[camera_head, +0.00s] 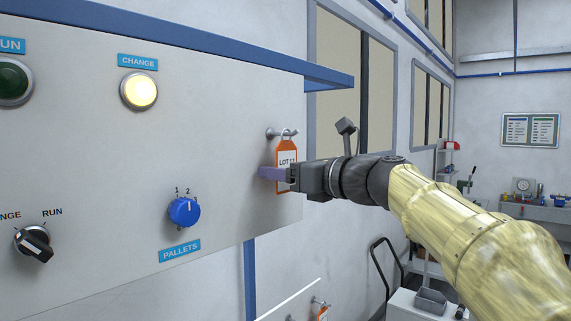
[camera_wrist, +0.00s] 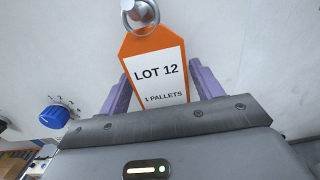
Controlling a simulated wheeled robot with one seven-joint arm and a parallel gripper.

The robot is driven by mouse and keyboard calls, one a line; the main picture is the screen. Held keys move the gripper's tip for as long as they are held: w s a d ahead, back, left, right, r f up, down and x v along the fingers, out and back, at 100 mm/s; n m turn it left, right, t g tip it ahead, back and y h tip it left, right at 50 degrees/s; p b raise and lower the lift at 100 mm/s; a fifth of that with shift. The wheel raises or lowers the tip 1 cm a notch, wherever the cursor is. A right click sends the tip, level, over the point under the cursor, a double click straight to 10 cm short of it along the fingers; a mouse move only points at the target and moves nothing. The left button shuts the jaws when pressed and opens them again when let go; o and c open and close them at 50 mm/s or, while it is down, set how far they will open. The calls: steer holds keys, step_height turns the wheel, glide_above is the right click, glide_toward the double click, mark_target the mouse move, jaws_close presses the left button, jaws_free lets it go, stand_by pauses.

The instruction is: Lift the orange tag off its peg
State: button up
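The orange tag (camera_head: 287,150) hangs by a ring from a peg (camera_head: 272,133) near the right end of the grey panel. It also shows in the wrist view (camera_wrist: 156,75), upright, with a white label reading "LOT 12, 1 PALLETS". My gripper (camera_head: 274,173) is at the tag's lower part, in front of the panel. In the wrist view its two purple fingers (camera_wrist: 160,78) stand apart, one on each side of the tag. They look open around it, with no clear grip on its edges. The ring and the peg's round end (camera_wrist: 140,12) show at the top of the wrist view.
A blue PALLETS knob (camera_head: 184,211) is on the panel left of and below the tag. A lit CHANGE button (camera_head: 139,91) and a black selector (camera_head: 34,243) are farther left. A blue rail (camera_head: 200,35) juts out above. Another orange tag (camera_head: 322,314) shows low down.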

mark_target(287, 163)
steer(key=c, duration=0.5)
steer(key=shift+r, duration=0.1)
steer(key=shift+c, duration=0.4)
steer(key=shift+o, duration=0.2)
steer(key=shift+r+p, duration=0.55)
steer(key=shift+r, duration=0.05)
steer(key=shift+s+d, duration=0.1)
steer(key=shift+d, duration=0.05)
steer(key=shift+c, duration=0.2)
steer(key=shift+b+v, duration=0.45)
steer(key=shift+v, duration=1.25)
steer(key=shift+s+d, duration=0.15)
steer(key=shift+d, duration=0.05)
steer(key=shift+b+v, duration=0.4)
steer(key=shift+v, duration=1.25)
